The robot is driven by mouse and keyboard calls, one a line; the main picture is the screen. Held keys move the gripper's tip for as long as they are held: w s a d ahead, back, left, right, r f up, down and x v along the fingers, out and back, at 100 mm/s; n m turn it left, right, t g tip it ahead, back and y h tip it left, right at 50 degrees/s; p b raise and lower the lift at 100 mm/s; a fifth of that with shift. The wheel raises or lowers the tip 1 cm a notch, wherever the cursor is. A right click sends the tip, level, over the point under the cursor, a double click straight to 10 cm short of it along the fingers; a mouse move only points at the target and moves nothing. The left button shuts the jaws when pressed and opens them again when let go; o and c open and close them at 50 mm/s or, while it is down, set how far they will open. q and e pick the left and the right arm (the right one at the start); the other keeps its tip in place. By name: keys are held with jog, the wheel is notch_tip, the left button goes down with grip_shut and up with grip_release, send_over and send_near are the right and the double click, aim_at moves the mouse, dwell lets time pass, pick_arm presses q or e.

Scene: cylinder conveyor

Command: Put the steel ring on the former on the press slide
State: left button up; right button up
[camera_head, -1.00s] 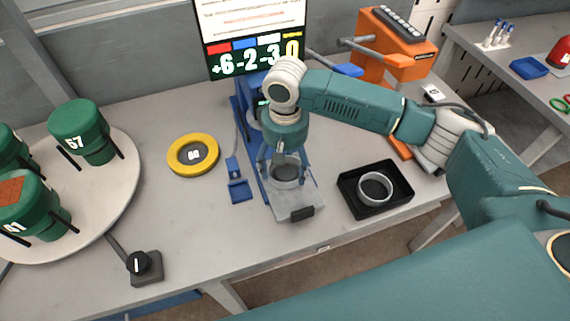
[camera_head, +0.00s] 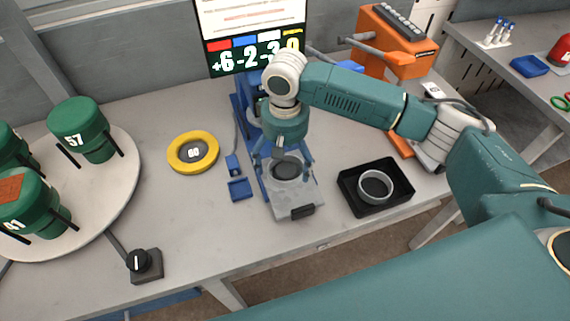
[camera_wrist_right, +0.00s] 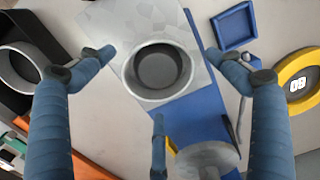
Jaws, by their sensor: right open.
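A pale steel ring (camera_head: 286,171) sits around a dark round former (camera_wrist_right: 157,68) on the press slide (camera_head: 291,208). The same steel ring (camera_wrist_right: 157,92) shows between my fingers in the right wrist view, with a gap on each side. My right gripper (camera_head: 283,162) is open above the ring, and its fingers partly hide the ring in the head view. Another pale ring (camera_head: 375,199) lies in a black tray (camera_head: 399,193) right of the slide. My left gripper is not in view.
The blue press (camera_head: 240,118) stands behind the slide. Left are a small blue tray (camera_head: 239,189), a yellow ring (camera_head: 175,164), a round table (camera_head: 122,170) with green canisters and a black knob (camera_head: 138,260). The front middle of the bench is clear.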

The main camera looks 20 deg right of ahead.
aim_at(285, 170)
notch_tip(285, 170, up, 11)
jog(key=b, duration=0.1)
jog(key=shift+b, duration=0.4)
